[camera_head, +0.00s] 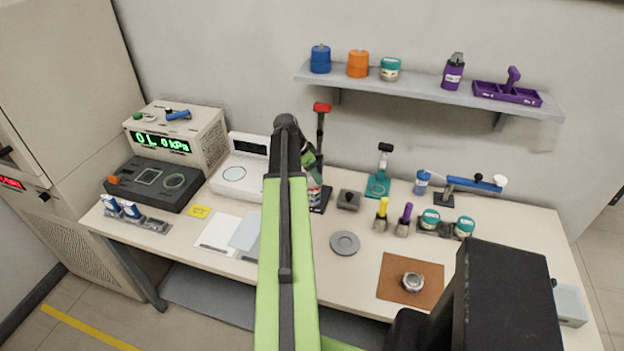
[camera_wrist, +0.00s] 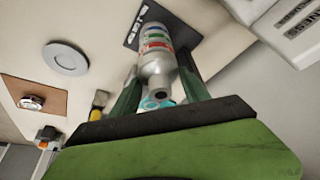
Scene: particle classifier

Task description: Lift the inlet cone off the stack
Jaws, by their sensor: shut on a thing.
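No clear gap shows between cone and stack. In the head view my arm hides much of the stack (camera_head: 315,196), and my gripper (camera_head: 311,160) is at its top.
A stand with a red top (camera_head: 321,108) rises close behind the stack. A grey disc (camera_head: 344,243) and a brown mat (camera_head: 420,266) with a metal ring (camera_head: 412,281) lie to the right. A white scale (camera_head: 236,184) stands left. The wall shelf (camera_head: 420,88) is above.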

